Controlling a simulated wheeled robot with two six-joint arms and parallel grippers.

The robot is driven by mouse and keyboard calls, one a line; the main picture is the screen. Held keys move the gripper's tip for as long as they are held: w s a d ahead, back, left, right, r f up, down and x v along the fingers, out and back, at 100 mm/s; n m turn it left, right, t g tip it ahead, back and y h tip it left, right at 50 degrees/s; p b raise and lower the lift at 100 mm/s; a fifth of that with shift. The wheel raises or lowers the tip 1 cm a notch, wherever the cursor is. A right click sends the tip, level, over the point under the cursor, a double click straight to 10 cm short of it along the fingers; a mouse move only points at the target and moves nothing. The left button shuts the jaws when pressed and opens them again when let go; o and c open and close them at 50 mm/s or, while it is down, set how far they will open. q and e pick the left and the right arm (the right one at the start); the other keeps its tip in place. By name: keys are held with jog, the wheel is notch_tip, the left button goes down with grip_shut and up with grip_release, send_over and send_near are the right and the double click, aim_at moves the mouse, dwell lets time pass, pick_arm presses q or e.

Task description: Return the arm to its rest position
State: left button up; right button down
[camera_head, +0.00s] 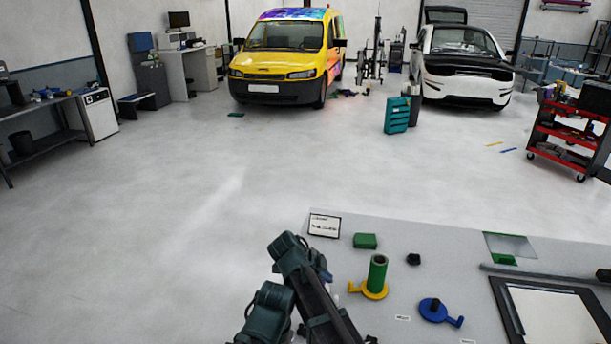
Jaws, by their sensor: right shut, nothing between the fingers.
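One dark green and black arm of mine rises from the bottom edge, left of the middle, beside the left end of the grey table (455,258). It is folded, with its bend at the top and a black link running down to the right. My right gripper (366,339) shows only in part at the bottom edge, shut and empty. It is apart from the objects on the table. My left gripper is not in view.
On the table are a green cylinder (377,273) on a yellow handled base (374,292), a blue handled piece (436,310), a green block (365,240), a small black piece (413,259), a label card (324,225) and a black-framed panel (552,315).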

jog(key=s+d+f+n+g+y, duration=0.2)
jog(key=s+d+n+y, duration=0.15)
jog(key=s+n, duration=0.55)
jog(key=s+d+f+n+g+y, duration=0.1)
jog(key=s+d+f+n+y, duration=0.15)
jog(key=s+d+n, duration=0.5)
jog(key=s+a+n, duration=0.3)
jog(key=a, duration=0.4)
jog(key=s+a+n+g+h, duration=0.1)
jog(key=s+a+n, duration=0.1)
jog(key=a+n, duration=0.2)
jog(key=a, duration=0.3)
jog(key=shift+s+r, duration=0.2)
jog(key=shift+s, duration=0.2)
